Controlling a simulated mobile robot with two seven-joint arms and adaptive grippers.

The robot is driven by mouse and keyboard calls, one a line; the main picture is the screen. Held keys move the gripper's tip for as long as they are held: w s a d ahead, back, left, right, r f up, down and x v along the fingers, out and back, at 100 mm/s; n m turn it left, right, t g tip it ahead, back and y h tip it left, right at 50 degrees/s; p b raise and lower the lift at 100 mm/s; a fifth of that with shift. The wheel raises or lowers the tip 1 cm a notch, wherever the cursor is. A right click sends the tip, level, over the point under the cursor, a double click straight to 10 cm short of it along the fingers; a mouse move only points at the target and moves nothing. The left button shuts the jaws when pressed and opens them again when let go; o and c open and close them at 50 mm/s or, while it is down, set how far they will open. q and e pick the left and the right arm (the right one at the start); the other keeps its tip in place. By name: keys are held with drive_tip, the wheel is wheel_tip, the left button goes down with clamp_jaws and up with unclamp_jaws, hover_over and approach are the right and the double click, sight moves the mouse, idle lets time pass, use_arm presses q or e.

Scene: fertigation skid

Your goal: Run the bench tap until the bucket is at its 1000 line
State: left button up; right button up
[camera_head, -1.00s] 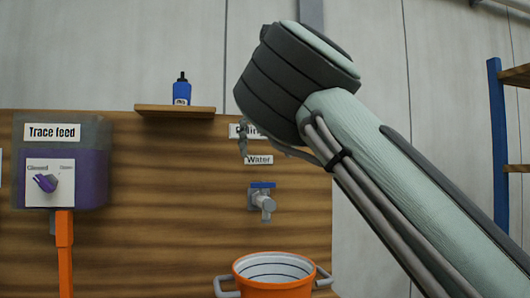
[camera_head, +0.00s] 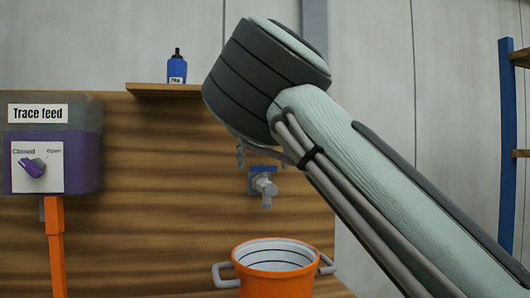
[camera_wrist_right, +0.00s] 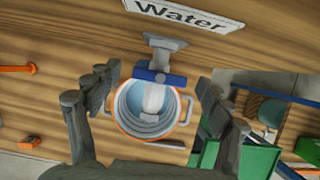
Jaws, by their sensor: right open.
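The bench tap (camera_head: 264,187) is a grey spout with a blue handle (camera_head: 262,169), on the wooden panel. In the right wrist view the blue handle (camera_wrist_right: 160,77) lies crosswise, between my fingers but apart from them. The orange bucket (camera_head: 274,286), white inside with dark lines, stands under the tap. In the right wrist view I look down into the bucket (camera_wrist_right: 122,125); its inside looks pale blue, and I cannot tell the water level. My right gripper (camera_wrist_right: 157,88) is open around the tap handle; in the head view my arm mostly hides it. My left gripper is not in view.
A purple Trace feed tank (camera_head: 80,150) with a knob (camera_head: 34,167) and an orange pipe (camera_head: 55,245) is at the left. A blue bottle (camera_head: 176,68) stands on a shelf (camera_head: 150,90). A blue-posted rack (camera_head: 508,150) is at the right. A green crate (camera_wrist_right: 255,155) shows low right.

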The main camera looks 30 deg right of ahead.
drive_tip(key=c, duration=1.2)
